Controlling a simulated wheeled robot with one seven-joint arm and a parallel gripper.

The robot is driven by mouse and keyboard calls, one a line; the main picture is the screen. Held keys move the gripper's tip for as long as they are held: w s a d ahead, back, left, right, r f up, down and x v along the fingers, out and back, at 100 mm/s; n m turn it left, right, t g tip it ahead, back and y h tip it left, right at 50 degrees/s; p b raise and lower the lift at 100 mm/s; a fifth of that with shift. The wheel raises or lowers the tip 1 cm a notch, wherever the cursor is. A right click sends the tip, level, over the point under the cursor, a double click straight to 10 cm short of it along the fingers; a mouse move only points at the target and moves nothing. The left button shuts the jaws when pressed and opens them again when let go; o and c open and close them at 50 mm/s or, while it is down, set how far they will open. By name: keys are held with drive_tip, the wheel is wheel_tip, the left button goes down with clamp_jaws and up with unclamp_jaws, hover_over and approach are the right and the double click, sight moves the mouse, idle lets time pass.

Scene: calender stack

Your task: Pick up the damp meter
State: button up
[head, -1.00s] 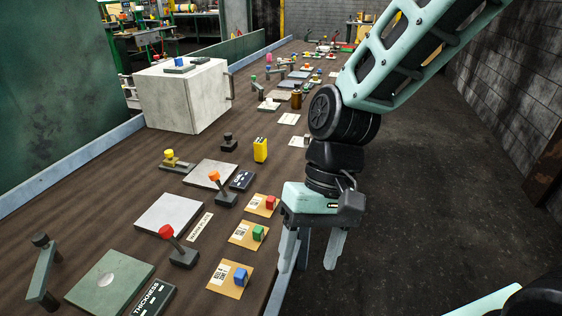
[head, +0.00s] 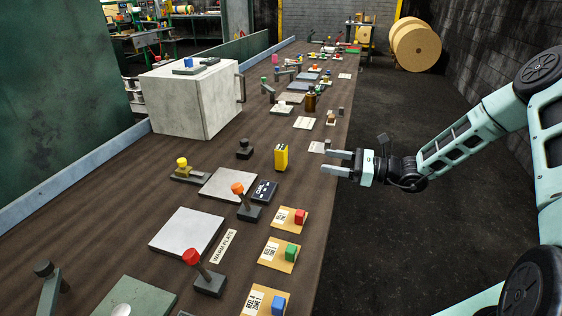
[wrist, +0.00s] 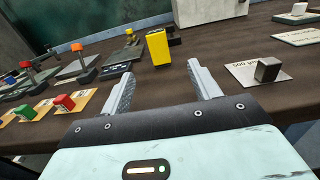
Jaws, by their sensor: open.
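A small upright yellow box, apparently the damp meter (head: 281,157), stands on the brown bench right of a black knob. No readable label shows on it. It also shows in the wrist view (wrist: 158,47), upright beyond and between the two fingers. My gripper (head: 325,162) is open and empty at the bench's right edge, with its fingers pointing left toward the yellow box. In the wrist view the spread fingers (wrist: 161,75) have a clear gap between them and touch nothing.
A dark labelled block (head: 264,191) and an orange-topped lever (head: 244,202) stand nearer than the yellow box. A large white box (head: 190,100) stands further back. Bench between gripper and yellow box looks clear.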

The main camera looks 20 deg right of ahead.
drive_tip(key=p, duration=0.2)
approach(275, 153)
drive_tip(key=w+a, duration=0.1)
drive_tip(key=w+a+f, duration=0.1)
drive_tip(key=w, duration=0.1)
drive_tip(key=w+a, duration=0.1)
drive_tip(key=shift+w+f, duration=0.15)
drive_tip(key=shift+w, duration=0.2)
drive_tip(key=shift+p+x, duration=0.75)
drive_tip(key=shift+x, duration=2)
drive_tip(key=shift+s, duration=0.1)
drive_tip(key=shift+c, duration=0.3)
